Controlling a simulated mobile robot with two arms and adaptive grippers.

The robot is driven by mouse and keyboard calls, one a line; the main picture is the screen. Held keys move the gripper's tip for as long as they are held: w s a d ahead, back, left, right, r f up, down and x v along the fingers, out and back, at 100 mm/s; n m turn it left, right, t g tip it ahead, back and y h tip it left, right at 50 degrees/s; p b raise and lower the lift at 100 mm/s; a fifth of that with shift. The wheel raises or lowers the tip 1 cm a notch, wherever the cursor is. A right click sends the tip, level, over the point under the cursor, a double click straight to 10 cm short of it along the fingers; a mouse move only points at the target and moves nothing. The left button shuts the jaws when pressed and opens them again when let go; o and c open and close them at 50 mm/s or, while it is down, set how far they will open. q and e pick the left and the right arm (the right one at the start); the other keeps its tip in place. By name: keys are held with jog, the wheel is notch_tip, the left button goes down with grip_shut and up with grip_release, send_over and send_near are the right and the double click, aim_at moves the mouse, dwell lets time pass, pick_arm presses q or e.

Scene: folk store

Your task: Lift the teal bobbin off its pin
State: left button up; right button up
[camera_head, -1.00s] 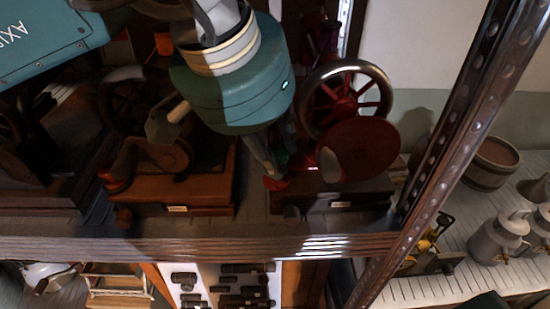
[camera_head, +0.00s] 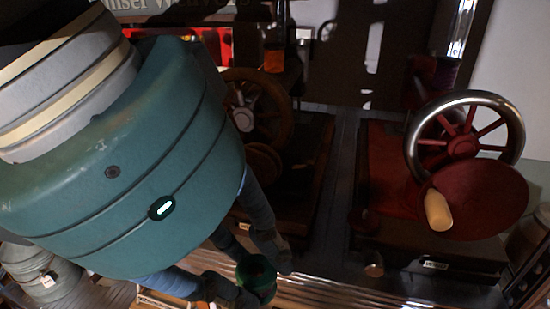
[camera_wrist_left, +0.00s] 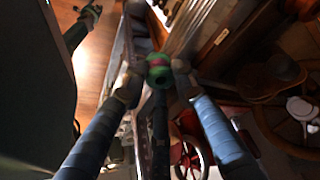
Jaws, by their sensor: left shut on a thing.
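The teal-green bobbin (camera_head: 257,276) is between the fingertips of my left gripper (camera_head: 255,265), near the bottom middle of the head view. The left wrist view shows the bobbin (camera_wrist_left: 158,72) with a finger on each side. The gripper is shut on it. In the head view the bobbin is clear of the red winding machine (camera_head: 390,170), to the left of its base. My right gripper is not in view.
The red machine has a metal-rimmed wheel (camera_head: 463,146) and a red disc with a pale handle (camera_head: 438,210). A darker machine with a wooden wheel (camera_head: 258,112) stands behind my left arm. The shelf's front edge (camera_head: 360,298) runs below.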

pick_arm(q)
jog(key=shift+r, duration=0.15)
jog(key=shift+r+p, duration=1.25)
jog(key=shift+r, duration=0.1)
